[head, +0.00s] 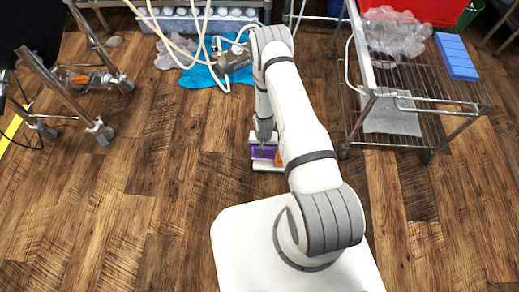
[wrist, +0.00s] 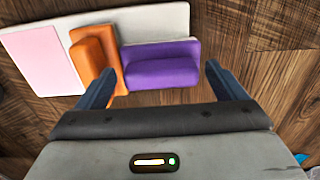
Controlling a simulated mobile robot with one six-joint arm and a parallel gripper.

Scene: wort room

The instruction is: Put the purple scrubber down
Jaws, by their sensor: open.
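The purple scrubber (wrist: 162,65) lies lengthwise between my fingertips in the wrist view, over a white board (wrist: 150,22). It also shows as a small purple patch in the head view (head: 261,153), below the end of my arm. My gripper (wrist: 160,72) is open, with one dark blue finger on each side of the scrubber. The right finger stands clear of it. The left finger overlaps an orange block (wrist: 94,52) that sits against the scrubber's left end; whether they touch is unclear.
A pink pad (wrist: 42,55) lies on the board's left part. The board is on the wood floor (head: 160,200), with open floor around. A wire cart (head: 420,100) stands at right, a metal frame (head: 60,85) at left, a blue cloth (head: 205,72) behind.

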